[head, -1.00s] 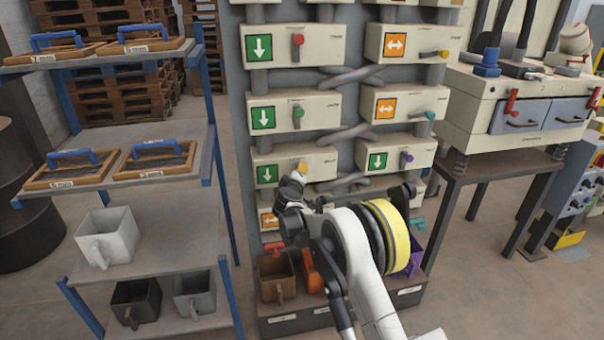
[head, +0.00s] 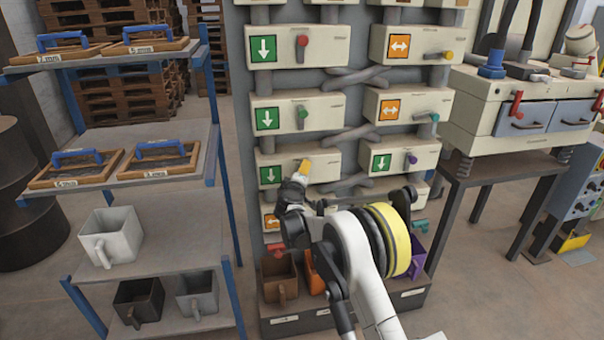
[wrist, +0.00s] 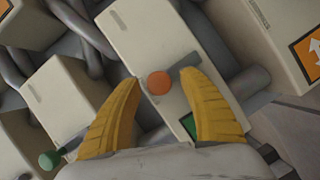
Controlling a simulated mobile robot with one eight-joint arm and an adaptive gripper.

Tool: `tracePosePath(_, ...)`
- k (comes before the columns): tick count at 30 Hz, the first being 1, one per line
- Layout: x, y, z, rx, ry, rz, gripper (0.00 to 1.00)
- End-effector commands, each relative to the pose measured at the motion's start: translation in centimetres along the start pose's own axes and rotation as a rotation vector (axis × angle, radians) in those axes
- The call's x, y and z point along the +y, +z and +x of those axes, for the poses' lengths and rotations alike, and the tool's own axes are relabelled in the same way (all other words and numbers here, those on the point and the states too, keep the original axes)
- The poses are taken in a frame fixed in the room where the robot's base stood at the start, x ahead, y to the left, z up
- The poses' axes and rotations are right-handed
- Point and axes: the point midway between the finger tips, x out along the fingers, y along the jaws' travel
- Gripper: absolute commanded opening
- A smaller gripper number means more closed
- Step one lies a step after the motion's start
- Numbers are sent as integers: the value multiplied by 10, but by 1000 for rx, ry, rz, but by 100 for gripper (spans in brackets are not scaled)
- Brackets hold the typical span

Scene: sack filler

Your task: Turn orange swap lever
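The orange lever (wrist: 159,83) shows its round knob end-on in the wrist view, on the front of a cream box (wrist: 143,45) with a green label. My gripper (wrist: 160,75) is open, with one yellow finger on each side of the knob and a visible gap to both. In the head view my gripper (head: 305,166) is at the lower left box (head: 326,163), whose label (head: 270,175) has a green down arrow. The lever itself is hidden there behind the fingers and wrist.
Boxes above and beside carry other levers: red (head: 302,40), green (head: 303,112), yellow (head: 447,55), teal (head: 435,117) and purple (head: 411,158). Grey pipes (head: 352,132) cross between boxes. A shelf rack (head: 165,240) stands close on the left. Bins (head: 279,280) sit below.

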Motion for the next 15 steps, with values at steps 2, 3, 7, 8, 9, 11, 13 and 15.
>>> tracePosePath(2,0,0,-1,0,0,0,50)
tracePosePath(3,0,0,-3,0,0,0,50)
tracePosePath(7,0,-1,-20,0,-1,0,50)
tracePosePath(8,0,-1,-26,1,-1,0,50)
tracePosePath(9,0,-1,-35,1,-1,0,50)
tracePosePath(11,0,-1,-49,2,-1,0,50)
tracePosePath(13,0,0,-66,1,0,0,50)
tracePosePath(15,0,-1,-81,2,-1,-1,50)
